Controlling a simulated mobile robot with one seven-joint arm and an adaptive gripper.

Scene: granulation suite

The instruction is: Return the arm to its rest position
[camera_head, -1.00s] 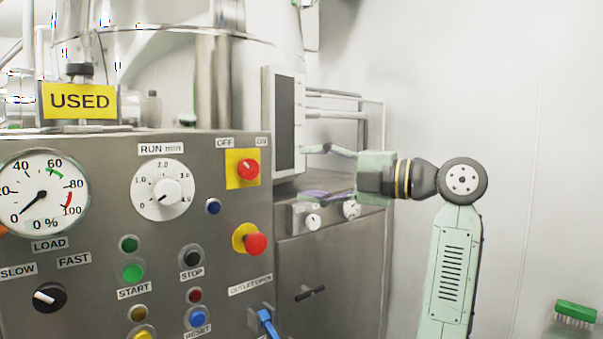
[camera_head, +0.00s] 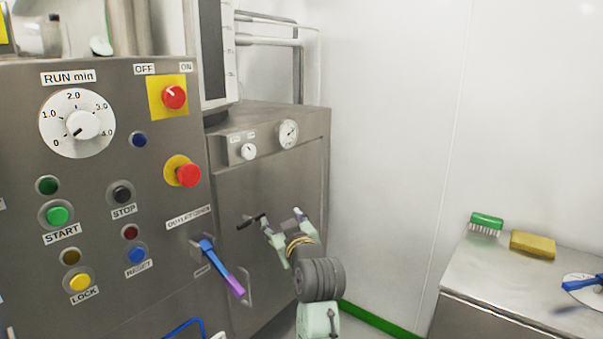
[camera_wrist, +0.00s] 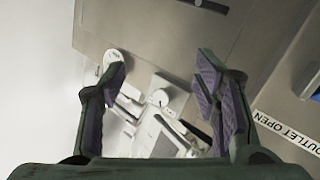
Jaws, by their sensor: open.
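My gripper (camera_head: 283,224) is open and empty in the head view, low in front of the steel cabinet (camera_head: 275,165) at the right of the control panel. Its two fingers stand apart near a black handle (camera_head: 254,219) on the cabinet; I cannot tell whether they touch it. In the wrist view the open fingers (camera_wrist: 160,82) show purple pads with nothing between them. Behind them are a white knob and pale fittings on a steel face. The rest position is not marked in either view.
The control panel (camera_head: 104,190) fills the left, with a blue-purple outlet lever (camera_head: 222,268) sticking out. A steel bench (camera_head: 500,275) at the right holds a green brush (camera_head: 487,222) and a yellow sponge (camera_head: 533,244). White wall lies between cabinet and bench.

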